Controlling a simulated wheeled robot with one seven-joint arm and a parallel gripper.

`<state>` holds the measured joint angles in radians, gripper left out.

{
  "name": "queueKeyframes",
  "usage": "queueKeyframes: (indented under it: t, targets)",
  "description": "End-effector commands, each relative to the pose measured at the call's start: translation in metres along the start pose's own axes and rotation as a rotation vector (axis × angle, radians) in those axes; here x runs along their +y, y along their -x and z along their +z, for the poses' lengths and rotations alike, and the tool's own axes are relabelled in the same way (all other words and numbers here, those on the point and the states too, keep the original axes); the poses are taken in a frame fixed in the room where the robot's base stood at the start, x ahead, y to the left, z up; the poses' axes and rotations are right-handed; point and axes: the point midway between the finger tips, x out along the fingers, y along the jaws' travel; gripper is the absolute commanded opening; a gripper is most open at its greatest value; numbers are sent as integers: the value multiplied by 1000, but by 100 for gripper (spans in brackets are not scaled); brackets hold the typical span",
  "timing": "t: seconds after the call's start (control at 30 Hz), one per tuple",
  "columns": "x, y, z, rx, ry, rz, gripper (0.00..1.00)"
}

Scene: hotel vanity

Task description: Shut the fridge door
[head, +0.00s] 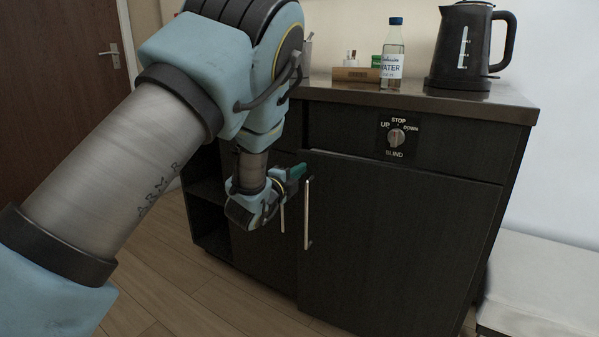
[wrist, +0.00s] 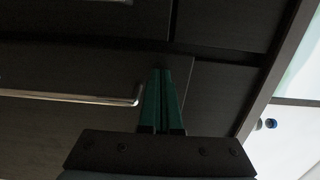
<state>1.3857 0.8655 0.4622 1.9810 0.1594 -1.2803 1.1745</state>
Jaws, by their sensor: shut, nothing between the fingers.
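The fridge door (head: 400,235) is the dark right-hand cabinet door in the head view, with an upright metal handle (head: 307,215) near its left edge. My gripper (head: 298,170) is at the door's upper left, close to the top of the handle. Its green fingers are together with nothing between them. In the wrist view the fingertips (wrist: 160,72) overlap a dark panel near its edge, beside a metal handle (wrist: 70,97). I cannot tell whether they touch it.
A kettle (head: 465,45), a water bottle (head: 392,55) and a small wooden box (head: 356,74) stand on the counter (head: 420,98). A blind control knob (head: 396,138) sits above the door. A pale bench (head: 540,285) stands at right. Wooden floor (head: 180,285) is clear at front left.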

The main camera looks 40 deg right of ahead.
Motion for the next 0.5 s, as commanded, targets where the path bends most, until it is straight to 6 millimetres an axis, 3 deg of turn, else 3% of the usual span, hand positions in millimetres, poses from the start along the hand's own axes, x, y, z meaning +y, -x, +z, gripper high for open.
queueKeyframes:
  t: [0.37, 0.5]
  targets:
    - [0, -3, 0, 3, 0, 0, 0]
    - [2, -21, 1, 40, 3, -3, 0]
